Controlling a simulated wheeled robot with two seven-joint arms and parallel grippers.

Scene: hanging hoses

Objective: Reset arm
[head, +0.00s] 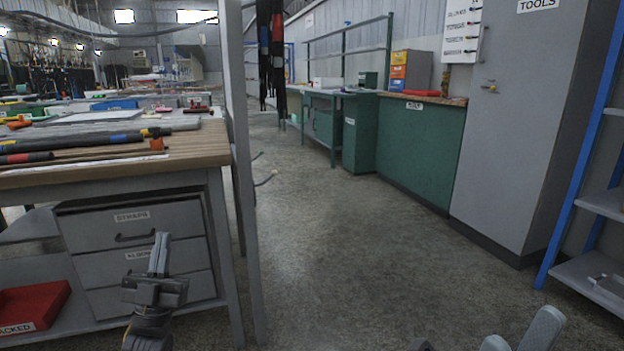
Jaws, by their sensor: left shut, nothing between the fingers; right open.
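My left gripper (160,255) is in the lower left of the head view, pointing up in front of the grey drawers of the workbench. Its two fingers are together and nothing is between them. My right gripper (522,332) shows only in part at the bottom edge, right of the middle. Its fingers are spread, and I see nothing between them. The black hoses (270,50) hang at the top, left of the middle, well away from both grippers.
A wooden-topped workbench (205,148) with rods lying on it stands at the left, with a grey upright post (240,180) at its corner. A red box (35,305) is on its lower shelf. Green cabinets (418,150), a grey tool cabinet (520,120) and a blue-framed rack (570,190) line the right. The floor between is clear.

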